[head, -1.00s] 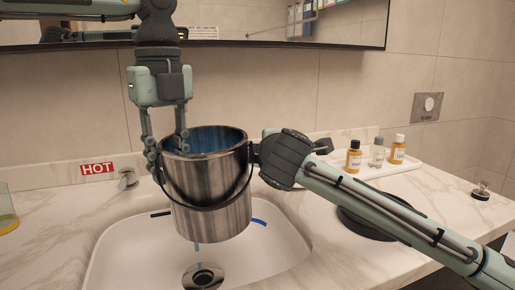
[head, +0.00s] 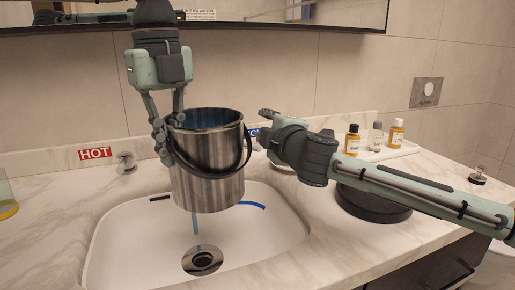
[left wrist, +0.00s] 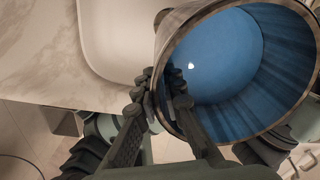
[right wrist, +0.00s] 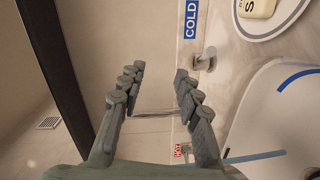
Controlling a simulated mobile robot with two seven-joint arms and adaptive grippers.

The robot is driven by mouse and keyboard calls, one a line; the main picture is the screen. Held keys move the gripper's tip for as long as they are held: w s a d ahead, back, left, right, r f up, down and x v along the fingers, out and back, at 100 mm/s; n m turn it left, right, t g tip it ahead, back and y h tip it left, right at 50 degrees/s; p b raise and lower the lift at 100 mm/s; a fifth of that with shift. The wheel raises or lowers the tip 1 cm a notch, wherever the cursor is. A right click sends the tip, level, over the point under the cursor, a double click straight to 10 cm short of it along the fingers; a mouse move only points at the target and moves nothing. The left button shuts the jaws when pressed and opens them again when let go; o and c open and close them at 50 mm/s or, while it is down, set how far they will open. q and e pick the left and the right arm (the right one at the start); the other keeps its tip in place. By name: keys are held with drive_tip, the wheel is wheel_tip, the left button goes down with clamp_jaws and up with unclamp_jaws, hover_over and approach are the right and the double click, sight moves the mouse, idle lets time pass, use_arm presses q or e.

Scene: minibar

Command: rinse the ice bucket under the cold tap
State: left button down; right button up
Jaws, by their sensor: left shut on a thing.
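The steel ice bucket (head: 207,165) hangs upright above the white sink (head: 112,232), its dark handle drooping across its front. My left gripper (head: 168,135) is shut on the bucket's left rim. The left wrist view shows the bucket's blue inside (left wrist: 215,65), with a finger inside the rim. My right gripper (head: 266,127) is open and empty, right of the bucket by the wall. In the right wrist view the cold tap's handle (right wrist: 205,60) lies beyond the fingers, apart from them, beside the COLD label (right wrist: 190,18). A thin bluish streak shows below the bucket; I cannot tell whether it is water.
The hot tap (head: 125,162) is on the wall at left, beside its HOT label (head: 95,153). A white tray (head: 402,148) with small bottles and a dark round object (head: 370,205) occupy the counter at right. The drain (head: 202,260) is below the bucket.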

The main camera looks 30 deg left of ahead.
sight(259, 148)
drive_tip(key=d+f+g, duration=0.1)
drive_tip(key=w+d+f+g+y, duration=0.1)
drive_tip(key=d+f+g, duration=0.1)
drive_tip(key=w+d+f+g+y, duration=0.1)
drive_tip(key=f+g, duration=0.1)
drive_tip(key=shift+d+f, duration=0.1)
drive_tip(key=shift+d, duration=0.2)
drive_tip(key=shift+d+f+g, duration=0.4)
drive_tip(key=shift+g, duration=0.1)
drive_tip(key=x, duration=1.1)
drive_tip(key=shift+w+a+f, duration=0.1)
drive_tip(key=shift+a+f, duration=0.1)
drive_tip(key=shift+a, duration=0.15)
drive_tip(key=shift+c, duration=0.6)
clamp_jaws()
